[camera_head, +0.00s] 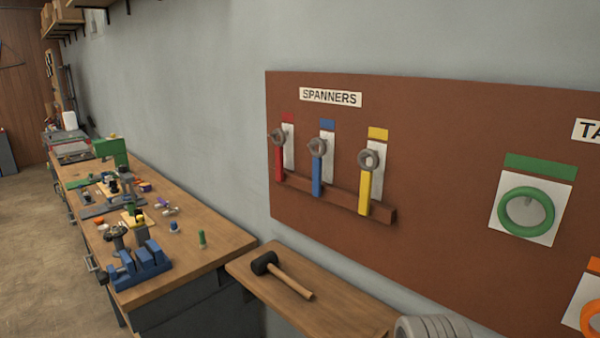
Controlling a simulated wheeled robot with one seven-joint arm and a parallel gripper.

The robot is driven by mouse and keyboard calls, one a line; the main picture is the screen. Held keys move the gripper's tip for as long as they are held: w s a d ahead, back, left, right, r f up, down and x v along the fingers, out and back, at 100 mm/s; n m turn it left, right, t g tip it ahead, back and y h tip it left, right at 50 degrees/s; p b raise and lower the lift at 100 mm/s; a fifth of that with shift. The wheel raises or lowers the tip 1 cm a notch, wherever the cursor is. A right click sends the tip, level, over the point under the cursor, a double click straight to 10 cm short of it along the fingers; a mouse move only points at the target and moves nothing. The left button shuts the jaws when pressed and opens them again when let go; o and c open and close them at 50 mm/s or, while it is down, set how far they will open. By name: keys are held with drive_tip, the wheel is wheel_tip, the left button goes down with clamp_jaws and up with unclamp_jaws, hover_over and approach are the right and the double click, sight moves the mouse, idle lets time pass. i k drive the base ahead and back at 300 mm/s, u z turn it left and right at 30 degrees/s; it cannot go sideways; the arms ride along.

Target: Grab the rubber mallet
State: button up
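The rubber mallet (282,274) lies on a small wooden shelf (335,306) below the brown tool board. Its black head (265,263) points to the back left and its light wooden handle (295,286) points to the front right. The whole mallet shows, and nothing covers it. My gripper does not show in this view.
A long wooden workbench (222,243) with a blue vise (140,266) and several small parts stands to the left. The tool board (440,240) holds spanners and tape rolls. A grey ribbed object (432,328) is at the shelf's right end. Open floor (40,270) lies at far left.

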sight(264, 261)
drive_tip(key=u, duration=0.7)
drive_tip(key=k, duration=0.3)
drive_tip(key=z, duration=0.45)
drive_tip(key=i, duration=0.7)
drive_tip(key=u, duration=1)
drive_tip(key=i, duration=0.3)
drive_tip(key=u, duration=0.2)
